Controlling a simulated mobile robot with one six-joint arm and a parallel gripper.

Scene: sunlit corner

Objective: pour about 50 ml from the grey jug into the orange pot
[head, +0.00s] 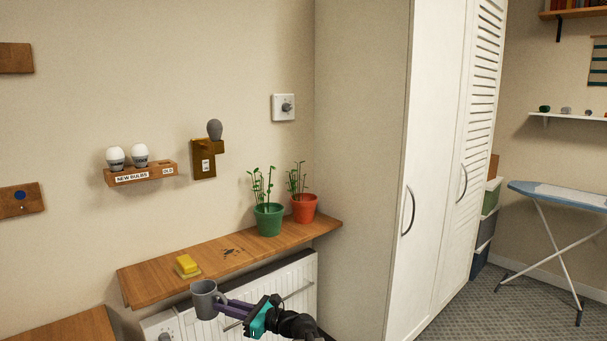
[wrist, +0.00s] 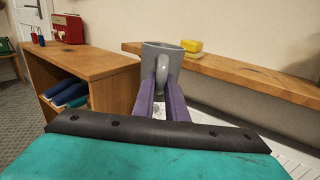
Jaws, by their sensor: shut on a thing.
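The grey jug (head: 205,300) is held in my gripper (head: 226,307), in front of the wooden shelf's near edge. In the wrist view the jug (wrist: 155,52) stands roughly upright between the purple fingers, which are shut on its handle (wrist: 162,80). Its contents cannot be seen. The orange pot (head: 304,208) holds a leafy plant and stands at the shelf's right end in the head view, well to the right of and beyond my gripper. The orange pot is not in the wrist view.
A green pot (head: 268,219) with a plant stands just left of the orange pot. A yellow sponge (head: 187,264) lies on the wooden shelf (head: 150,280), with dark crumbs (head: 232,252) right of it. A white radiator (head: 290,285) is below. A tall white wardrobe (head: 430,170) stands to the right.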

